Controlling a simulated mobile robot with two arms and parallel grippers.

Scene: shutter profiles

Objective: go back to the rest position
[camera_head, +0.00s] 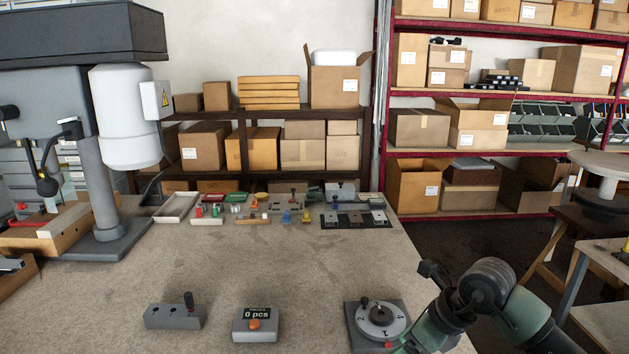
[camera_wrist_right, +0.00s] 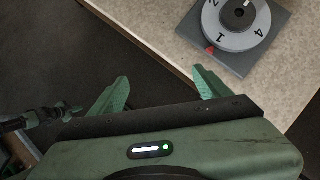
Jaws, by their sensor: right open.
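My right arm comes in at the lower right of the head view, at the table's right edge; its fingers are hidden there. In the right wrist view my right gripper (camera_wrist_right: 160,90) is open, its two green fingers apart with nothing between them. It is beside the table edge, partly over the dark floor. The numbered dial (camera_head: 381,320) on its grey square base is close to it; the dial also shows in the right wrist view (camera_wrist_right: 225,25), beyond the right finger and apart from it. My left gripper is not in view.
On the table (camera_head: 300,265) stand a grey block with a dark knob (camera_head: 172,317) and a counter box reading 0 pcs (camera_head: 255,325). Small parts and trays (camera_head: 177,206) lie at the back. A large machine (camera_head: 110,150) stands left. The table's middle is clear.

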